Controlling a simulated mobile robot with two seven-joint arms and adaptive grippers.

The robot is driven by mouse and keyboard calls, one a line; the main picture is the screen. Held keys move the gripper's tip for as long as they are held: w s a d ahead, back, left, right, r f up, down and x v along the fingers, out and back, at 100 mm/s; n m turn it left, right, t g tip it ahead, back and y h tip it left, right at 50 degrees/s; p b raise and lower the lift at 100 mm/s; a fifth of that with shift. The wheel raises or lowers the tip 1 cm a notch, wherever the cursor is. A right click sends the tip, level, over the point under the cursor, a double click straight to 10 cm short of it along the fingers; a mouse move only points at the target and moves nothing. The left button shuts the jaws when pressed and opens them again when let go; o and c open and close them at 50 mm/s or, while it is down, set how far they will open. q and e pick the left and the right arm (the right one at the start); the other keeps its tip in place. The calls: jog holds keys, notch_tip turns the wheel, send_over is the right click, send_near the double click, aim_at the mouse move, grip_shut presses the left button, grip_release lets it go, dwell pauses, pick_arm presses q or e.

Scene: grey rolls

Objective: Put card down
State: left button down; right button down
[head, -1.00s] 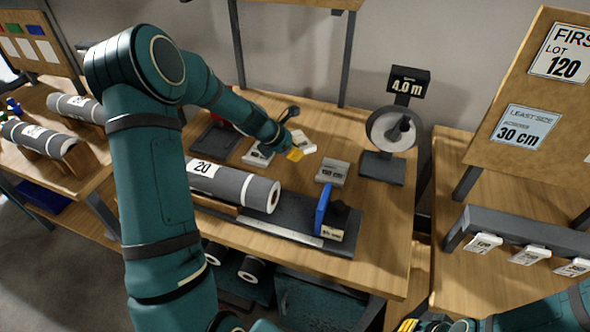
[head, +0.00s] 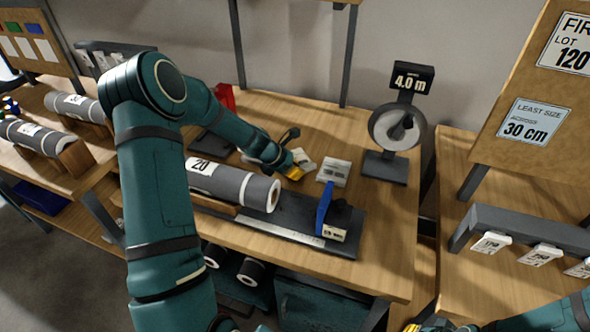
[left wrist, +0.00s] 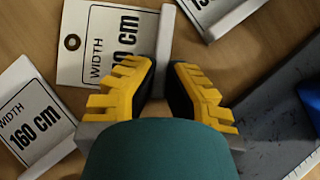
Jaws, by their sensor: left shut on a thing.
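My left gripper (head: 297,171) has yellow fingers and is low over the bench, shut on a white card (head: 304,162). In the left wrist view the fingers (left wrist: 160,80) close on the raised edge of this card (left wrist: 105,45), which reads "WIDTH" and a partly hidden number ending in "0 cm". I cannot tell whether it touches the bench. A "WIDTH 160 cm" card (left wrist: 32,112) lies to its left. My right gripper (head: 413,327) barely shows at the bottom edge.
A dial stand (head: 397,125) reading 4.0 m is at the back right. Bare wood lies behind the gripper.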

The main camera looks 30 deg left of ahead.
pick_arm(q)
jog(key=c, duration=1.1)
grip_release()
jog(key=shift+f, duration=0.1)
jog(key=shift+c, duration=0.2)
jog(key=shift+r, duration=0.35)
jog(key=p+v, duration=0.3)
jog(key=v, duration=0.8)
jog(key=shift+s+a+r, duration=0.2)
jog(key=shift+s+r, duration=0.05)
jog(key=shift+s, duration=0.05)
